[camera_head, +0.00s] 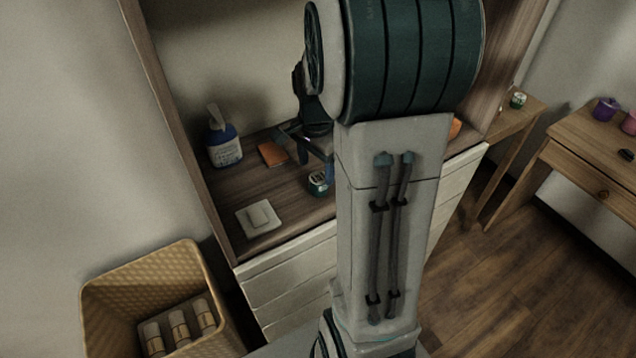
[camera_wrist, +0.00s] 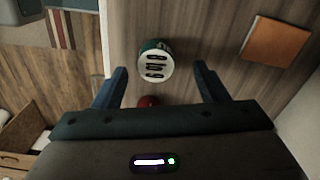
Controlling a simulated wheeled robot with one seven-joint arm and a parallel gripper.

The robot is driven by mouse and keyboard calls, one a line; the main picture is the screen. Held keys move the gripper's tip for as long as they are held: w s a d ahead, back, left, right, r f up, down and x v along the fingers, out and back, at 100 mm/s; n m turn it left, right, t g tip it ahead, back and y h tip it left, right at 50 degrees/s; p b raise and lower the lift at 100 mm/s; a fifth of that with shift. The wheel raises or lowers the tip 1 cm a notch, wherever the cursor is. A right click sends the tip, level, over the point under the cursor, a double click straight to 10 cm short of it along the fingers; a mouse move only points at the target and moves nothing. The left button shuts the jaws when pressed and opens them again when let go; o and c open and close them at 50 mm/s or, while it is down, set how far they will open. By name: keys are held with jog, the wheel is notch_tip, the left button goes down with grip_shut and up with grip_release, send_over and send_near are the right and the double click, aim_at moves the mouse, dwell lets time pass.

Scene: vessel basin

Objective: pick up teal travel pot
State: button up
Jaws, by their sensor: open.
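The teal travel pot (camera_head: 318,183) stands on the wooden cabinet top, just below my gripper (camera_head: 316,150) in the head view. It is small, with a pale top and dark slots. In the wrist view the pot (camera_wrist: 155,62) lies at the middle, just past and between the fingertips of my gripper (camera_wrist: 160,74). The gripper is open with nothing between its fingers. My arm hides part of the cabinet top in the head view.
A blue pump bottle (camera_head: 224,144), an orange square (camera_head: 272,153) and a white switch-like plate (camera_head: 260,217) are on the cabinet. A red round object (camera_wrist: 148,101) shows near the gripper. A similar small pot (camera_head: 518,99) stands on the right table. A wicker basket (camera_head: 100,306) stands lower left.

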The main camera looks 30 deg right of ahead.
aim_at(318, 178)
jog(key=f, duration=0.4)
jog(key=shift+s+d+f, duration=0.1)
jog(key=shift+s+f, duration=0.05)
jog(key=shift+s, duration=0.1)
jog(key=c, duration=1.1)
jog(key=shift+o, duration=0.2)
